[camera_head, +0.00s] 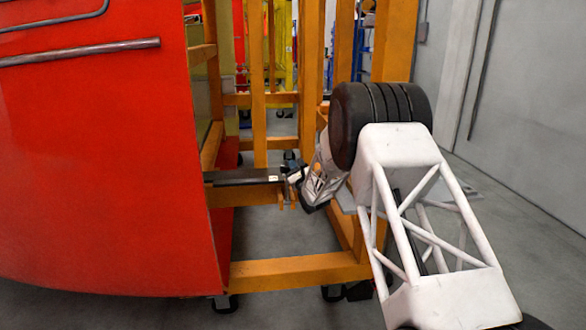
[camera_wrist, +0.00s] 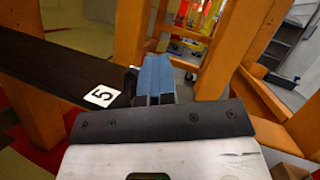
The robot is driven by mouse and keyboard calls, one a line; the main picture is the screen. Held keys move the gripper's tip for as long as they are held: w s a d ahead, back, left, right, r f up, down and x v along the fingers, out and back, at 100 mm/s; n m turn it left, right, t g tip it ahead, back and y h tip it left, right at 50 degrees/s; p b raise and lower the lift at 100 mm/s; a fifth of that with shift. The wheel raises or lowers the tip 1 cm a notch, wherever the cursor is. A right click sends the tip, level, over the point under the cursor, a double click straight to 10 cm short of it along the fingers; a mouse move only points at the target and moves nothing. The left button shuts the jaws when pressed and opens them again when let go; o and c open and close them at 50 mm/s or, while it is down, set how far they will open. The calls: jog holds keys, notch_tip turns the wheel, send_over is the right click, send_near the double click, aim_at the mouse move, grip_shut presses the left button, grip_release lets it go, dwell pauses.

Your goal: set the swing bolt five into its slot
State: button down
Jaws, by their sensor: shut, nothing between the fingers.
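A black bracket bar (camera_head: 243,176) sticks out from the red nosecone (camera_head: 100,160) toward my gripper (camera_head: 291,178). In the wrist view the bar (camera_wrist: 50,68) comes in from the left and carries a white label with the number 5 (camera_wrist: 102,95) near its end. My gripper's blue fingers (camera_wrist: 155,78) are shut with nothing between them, beside the end of the bar. A small dark part (camera_wrist: 130,82) shows just left of the fingers, partly hidden by them. I cannot make out the swing bolt or its slot clearly.
Orange frame posts (camera_head: 257,85) stand behind the bar, and a low orange crossbeam (camera_head: 290,271) runs below it. In the wrist view, orange posts (camera_wrist: 235,45) stand close beyond and right of the fingers. A grey wall (camera_head: 530,120) is at the right.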

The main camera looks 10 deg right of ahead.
jog(key=shift+f, duration=0.3)
jog(key=s+d+r, duration=0.4)
jog(key=s+r, duration=0.3)
jog(key=s, duration=0.3)
jog(key=shift+d+r, duration=0.35)
jog(key=shift+d, duration=0.05)
dwell(0.4)
dwell(0.3)
